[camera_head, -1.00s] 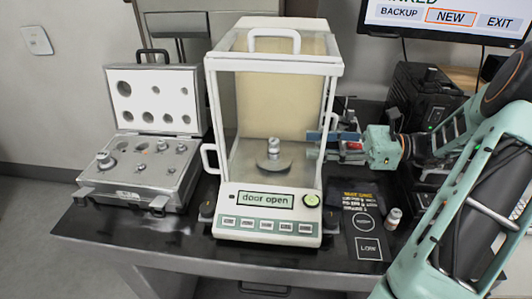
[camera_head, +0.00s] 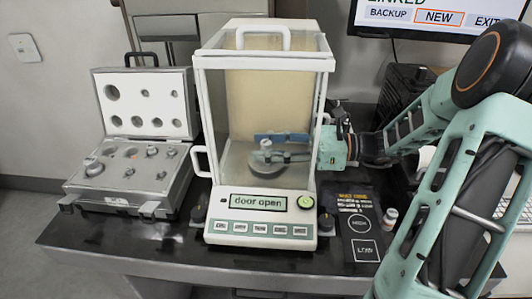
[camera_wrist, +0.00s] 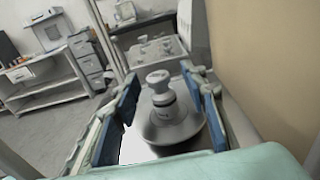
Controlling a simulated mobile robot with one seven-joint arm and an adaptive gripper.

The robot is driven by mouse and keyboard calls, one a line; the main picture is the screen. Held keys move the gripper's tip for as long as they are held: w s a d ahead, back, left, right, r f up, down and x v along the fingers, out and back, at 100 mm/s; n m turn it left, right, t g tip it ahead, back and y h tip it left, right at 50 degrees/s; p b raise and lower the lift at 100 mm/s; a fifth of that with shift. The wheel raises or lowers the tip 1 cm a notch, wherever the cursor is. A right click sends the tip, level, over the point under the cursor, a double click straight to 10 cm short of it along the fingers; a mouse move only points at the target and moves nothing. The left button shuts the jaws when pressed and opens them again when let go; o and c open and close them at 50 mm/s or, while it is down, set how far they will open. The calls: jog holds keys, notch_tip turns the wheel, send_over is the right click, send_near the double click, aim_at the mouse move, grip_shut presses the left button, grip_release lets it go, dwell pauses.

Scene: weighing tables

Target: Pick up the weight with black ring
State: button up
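A metal weight (camera_head: 266,145) with a knob stands upright on the round pan (camera_head: 280,167) inside the balance. In the wrist view the weight (camera_wrist: 162,92) shows a dark band below its knob. My gripper (camera_head: 283,138) reaches into the balance through its right side. In the wrist view my gripper (camera_wrist: 160,80) is open, with one blue finger pad on each side of the weight and gaps between. A smaller weight (camera_head: 390,216) stands on the table at right; its ring is too small to make out.
The balance (camera_head: 260,205) reads "door open". An open weight case (camera_head: 130,196) holding several weights stands at left. Marked pads (camera_head: 362,224) lie right of the balance. The balance's glass walls and frame surround my gripper closely. A screen (camera_head: 440,18) hangs behind at right.

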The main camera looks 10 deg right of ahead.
jog(key=shift+c, duration=0.5)
grip_shut()
jog(key=shift+r, duration=0.1)
